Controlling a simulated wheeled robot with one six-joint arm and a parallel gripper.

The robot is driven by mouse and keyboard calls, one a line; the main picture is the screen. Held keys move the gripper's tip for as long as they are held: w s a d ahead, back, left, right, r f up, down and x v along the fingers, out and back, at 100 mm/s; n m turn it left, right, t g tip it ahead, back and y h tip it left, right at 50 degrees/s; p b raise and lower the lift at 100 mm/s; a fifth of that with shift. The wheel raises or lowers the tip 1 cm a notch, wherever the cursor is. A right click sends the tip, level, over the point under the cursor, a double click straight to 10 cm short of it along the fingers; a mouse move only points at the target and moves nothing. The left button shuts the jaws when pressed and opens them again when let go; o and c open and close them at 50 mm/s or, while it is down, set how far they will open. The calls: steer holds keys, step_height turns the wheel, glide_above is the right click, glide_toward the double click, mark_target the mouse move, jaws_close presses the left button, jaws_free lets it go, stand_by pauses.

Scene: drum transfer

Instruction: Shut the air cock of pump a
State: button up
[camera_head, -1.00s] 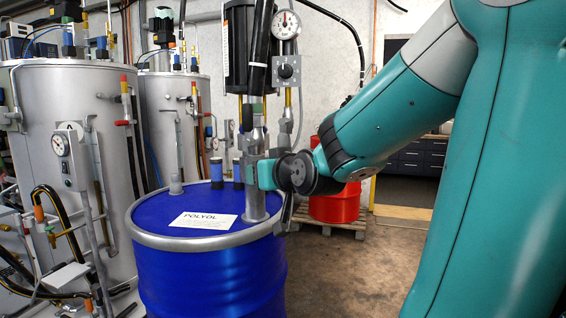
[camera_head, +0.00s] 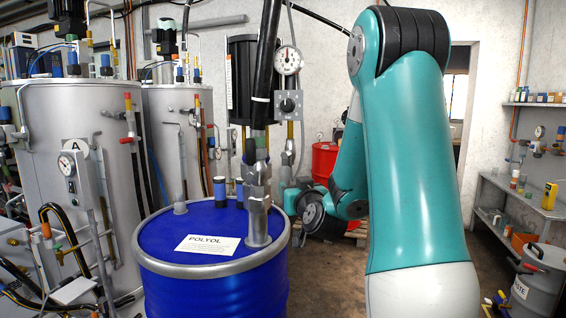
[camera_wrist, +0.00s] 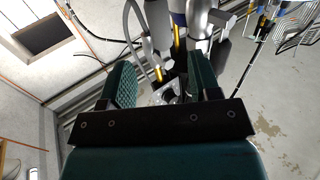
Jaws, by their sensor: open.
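A pump with a black motor (camera_head: 242,80) stands on the blue POLYOL drum (camera_head: 210,285). A white dial gauge (camera_head: 288,60) and a grey knob box (camera_head: 289,104) sit on its right side, with a yellow part (camera_head: 290,130) below. I cannot tell which part is the air cock, and no label for pump a is readable.
Steel tanks (camera_head: 60,130) with pipes, gauges and hoses crowd the left. A black hose (camera_head: 266,60) rises from the drum. A red drum (camera_head: 324,160) stands behind my arm. Shelves (camera_head: 530,200) and a grey waste bin (camera_head: 540,285) are at right.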

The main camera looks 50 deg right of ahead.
mark_target(286, 178)
steer(key=p+x, duration=0.4)
steer(key=x, duration=0.1)
steer(key=p+x, duration=0.4)
steer(key=x, duration=0.1)
steer(key=shift+r, duration=0.25)
steer(key=shift+w+d+f+p, duration=0.3)
steer(key=shift+w+d+p, duration=0.2)
steer(key=shift+w+p, duration=0.15)
jaws_close()
